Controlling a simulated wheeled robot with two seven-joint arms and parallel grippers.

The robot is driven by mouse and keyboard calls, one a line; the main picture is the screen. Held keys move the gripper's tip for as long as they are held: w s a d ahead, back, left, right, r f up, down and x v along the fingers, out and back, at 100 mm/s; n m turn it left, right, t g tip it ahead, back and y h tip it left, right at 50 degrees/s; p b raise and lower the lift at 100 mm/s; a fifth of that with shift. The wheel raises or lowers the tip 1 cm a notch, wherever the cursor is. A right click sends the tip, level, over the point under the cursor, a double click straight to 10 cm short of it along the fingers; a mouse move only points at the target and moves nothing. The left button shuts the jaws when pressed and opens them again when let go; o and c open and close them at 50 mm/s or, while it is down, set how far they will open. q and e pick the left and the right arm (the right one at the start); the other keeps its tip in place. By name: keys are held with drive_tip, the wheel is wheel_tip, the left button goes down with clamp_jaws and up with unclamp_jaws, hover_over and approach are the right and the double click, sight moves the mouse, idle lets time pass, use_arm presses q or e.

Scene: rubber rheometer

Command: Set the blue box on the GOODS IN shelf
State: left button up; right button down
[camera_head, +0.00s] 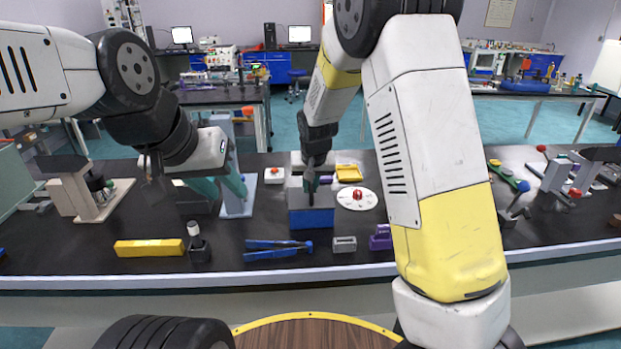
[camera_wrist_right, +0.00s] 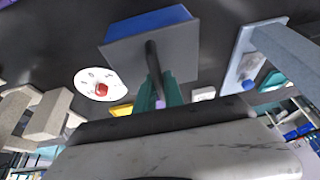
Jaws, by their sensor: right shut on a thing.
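The blue box (camera_head: 312,218) has a grey top with a dark upright handle. It is near the middle of the black bench in the head view, and cannot be told to be resting or slightly raised. The right wrist view shows its grey top and blue side (camera_wrist_right: 150,22). My right gripper (camera_head: 311,180) points down over the box, its teal fingers (camera_wrist_right: 157,92) shut on the handle. My left gripper (camera_head: 219,187) is over the bench left of the box, with its teal fingers apart and nothing seen between them. No shelf marked GOODS IN can be made out.
Around the box are a white dial with a red knob (camera_head: 357,198), blue tongs (camera_head: 277,250), a small grey block (camera_head: 344,244) and a purple block (camera_head: 381,238). A yellow bar (camera_head: 150,248) lies at front left. A press-like stand (camera_head: 80,190) is further left.

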drive_tip(key=c, duration=1.8)
unclamp_jaws()
drive_tip(key=shift+f, duration=0.1)
drive_tip(key=o, duration=0.3)
drive_tip(key=shift+o, duration=0.2)
